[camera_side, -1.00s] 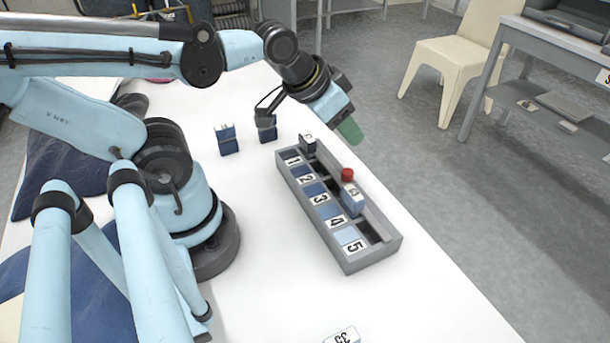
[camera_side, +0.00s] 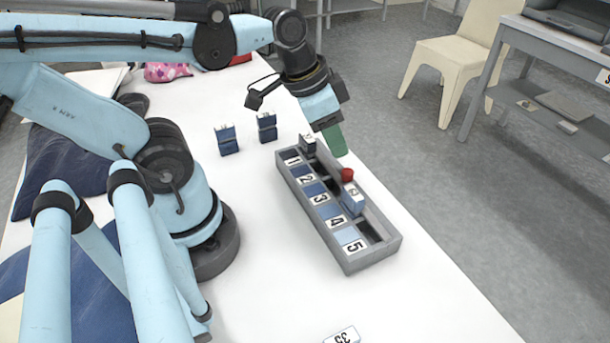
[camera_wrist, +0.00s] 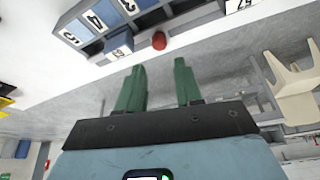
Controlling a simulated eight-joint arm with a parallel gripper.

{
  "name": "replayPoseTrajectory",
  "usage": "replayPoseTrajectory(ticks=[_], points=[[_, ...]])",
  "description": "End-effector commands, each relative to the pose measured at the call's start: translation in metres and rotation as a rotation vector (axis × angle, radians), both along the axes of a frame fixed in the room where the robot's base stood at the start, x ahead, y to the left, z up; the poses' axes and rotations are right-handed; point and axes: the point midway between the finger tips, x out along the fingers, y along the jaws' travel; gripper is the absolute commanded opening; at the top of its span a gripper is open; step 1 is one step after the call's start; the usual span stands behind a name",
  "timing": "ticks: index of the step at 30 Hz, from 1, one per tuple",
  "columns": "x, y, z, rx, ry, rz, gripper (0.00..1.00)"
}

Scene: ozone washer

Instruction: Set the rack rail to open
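A long grey rack (camera_side: 390,244) with slots marked 1 to 5 stands on the white table. Its rail (camera_side: 374,217) runs along the right side, and a red knob (camera_side: 347,175) sits about midway along that side. The knob also shows in the wrist view (camera_wrist: 159,41), just beyond and between my fingertips. My gripper (camera_side: 335,140) has green fingers and points down just above and behind the knob, apparently not touching it. In the wrist view my gripper's fingers (camera_wrist: 159,66) are spread apart with nothing between them. How far the rail has slid is hard to tell.
One labelled block (camera_side: 352,199) stands in the rack beside the knob, another (camera_side: 308,144) at its far end. Two blue blocks (camera_side: 227,140) (camera_side: 267,127) stand left of the rack. A white-labelled block (camera_side: 342,335) is at the front edge. Table between is clear.

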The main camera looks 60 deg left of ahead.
Motion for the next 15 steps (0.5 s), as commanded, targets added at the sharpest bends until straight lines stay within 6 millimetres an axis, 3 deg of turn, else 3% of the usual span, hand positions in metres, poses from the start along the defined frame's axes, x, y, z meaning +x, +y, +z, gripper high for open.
replayPoseTrajectory(ticks=[15], points=[[0.018, -0.005, -0.044, 0.001, 0.0, 0.0, 0.35]])
